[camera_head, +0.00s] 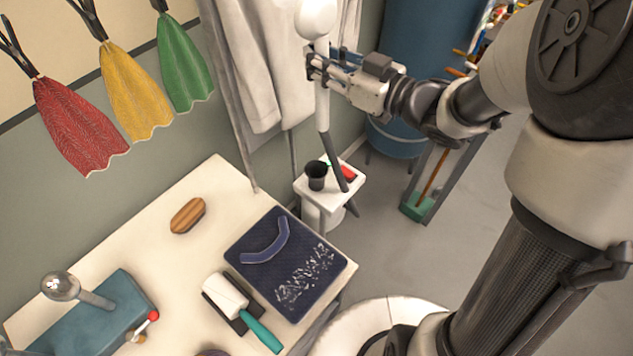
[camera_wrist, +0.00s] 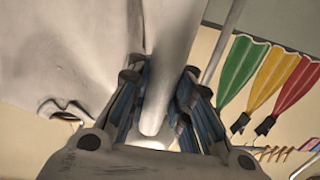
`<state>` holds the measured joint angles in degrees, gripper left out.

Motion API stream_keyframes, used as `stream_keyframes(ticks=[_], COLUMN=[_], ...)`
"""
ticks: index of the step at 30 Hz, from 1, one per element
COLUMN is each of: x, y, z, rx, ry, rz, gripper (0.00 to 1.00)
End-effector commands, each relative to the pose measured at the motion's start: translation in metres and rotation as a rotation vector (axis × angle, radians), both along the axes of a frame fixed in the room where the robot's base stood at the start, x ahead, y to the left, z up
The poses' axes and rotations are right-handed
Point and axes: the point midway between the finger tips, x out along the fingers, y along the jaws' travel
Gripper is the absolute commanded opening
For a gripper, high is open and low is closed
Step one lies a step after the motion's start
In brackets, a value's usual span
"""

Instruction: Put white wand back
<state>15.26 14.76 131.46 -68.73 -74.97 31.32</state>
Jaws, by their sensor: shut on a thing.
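The white wand (camera_head: 322,100) stands nearly upright in the head view, with a rounded white head (camera_head: 316,18) at its top and a dark lower length (camera_head: 331,150) below. My gripper (camera_head: 316,66) is shut around its upper part, just below the head. In the wrist view the wand (camera_wrist: 157,95) lies between the fingers of my gripper (camera_wrist: 154,115). White garments (camera_head: 272,60) hang just left of and behind it. I cannot tell whether the wand touches them or rests on any holder.
A small white stand (camera_head: 315,190) with a black cup (camera_head: 316,175) and a red item is below the wand. A white table (camera_head: 180,260) with a brush, a dark mat and a lint roller is at lower left. A blue barrel (camera_head: 425,60) stands behind my arm.

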Motion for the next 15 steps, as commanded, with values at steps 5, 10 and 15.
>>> stream_keyframes(ticks=[5,10,15], x=[-0.016,-0.018,-0.018], y=[0.005,0.006,0.006], z=[-0.006,-0.046,-0.091], rx=[0.02,0.023,0.022], ry=[-0.015,-0.012,-0.013], rz=[0.085,0.092,0.091], gripper=[0.0,0.0,0.0])
